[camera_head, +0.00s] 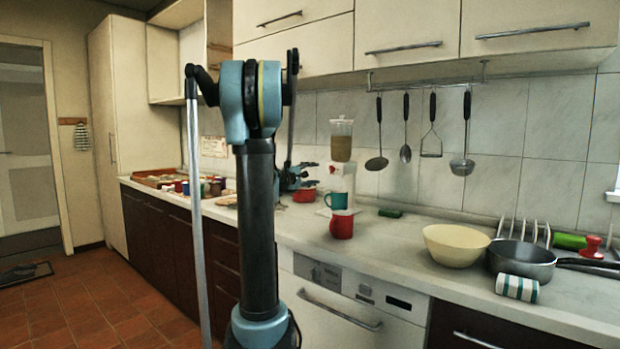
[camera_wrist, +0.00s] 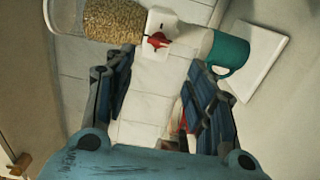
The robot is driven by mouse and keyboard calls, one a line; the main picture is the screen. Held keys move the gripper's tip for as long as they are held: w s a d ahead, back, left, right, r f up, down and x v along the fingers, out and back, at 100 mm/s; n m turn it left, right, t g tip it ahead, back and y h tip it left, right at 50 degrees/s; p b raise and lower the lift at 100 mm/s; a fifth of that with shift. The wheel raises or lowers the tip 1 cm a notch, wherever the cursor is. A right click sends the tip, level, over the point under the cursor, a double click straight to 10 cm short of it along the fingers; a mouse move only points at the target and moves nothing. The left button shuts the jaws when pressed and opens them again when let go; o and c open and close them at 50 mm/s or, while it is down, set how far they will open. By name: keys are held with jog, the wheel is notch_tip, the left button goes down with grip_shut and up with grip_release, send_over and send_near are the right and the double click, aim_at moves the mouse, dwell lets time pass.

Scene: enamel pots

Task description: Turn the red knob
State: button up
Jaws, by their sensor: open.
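The cereal dispenser (camera_head: 341,140) stands on the counter against the tiled wall, with a clear grain-filled container on top of a white body. Its red knob (camera_head: 337,167) is a small red patch on the front of the white body. In the wrist view the red knob (camera_wrist: 155,41) shows clearly, beyond my fingertips and roughly centred between them. My gripper (camera_wrist: 154,75) is open and empty, apart from the knob. In the head view my gripper (camera_head: 293,178) is left of the dispenser, partly hidden by my arm. A teal mug (camera_wrist: 229,53) is at the dispenser's lower end.
A red mug (camera_head: 342,225) stands on the counter in front of the dispenser. A red pot (camera_head: 304,195) is close to my gripper. A green sponge (camera_head: 390,213), cream bowl (camera_head: 455,245) and dark pan (camera_head: 520,260) are to the right. Utensils hang on the wall.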

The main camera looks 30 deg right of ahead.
jog(key=shift+c, duration=1.3)
jog(key=n, duration=1.8)
send_near(330, 169)
jog(key=x, duration=0.9)
jog(key=shift+w, duration=0.1)
jog(key=shift+c, duration=0.3)
grip_shut()
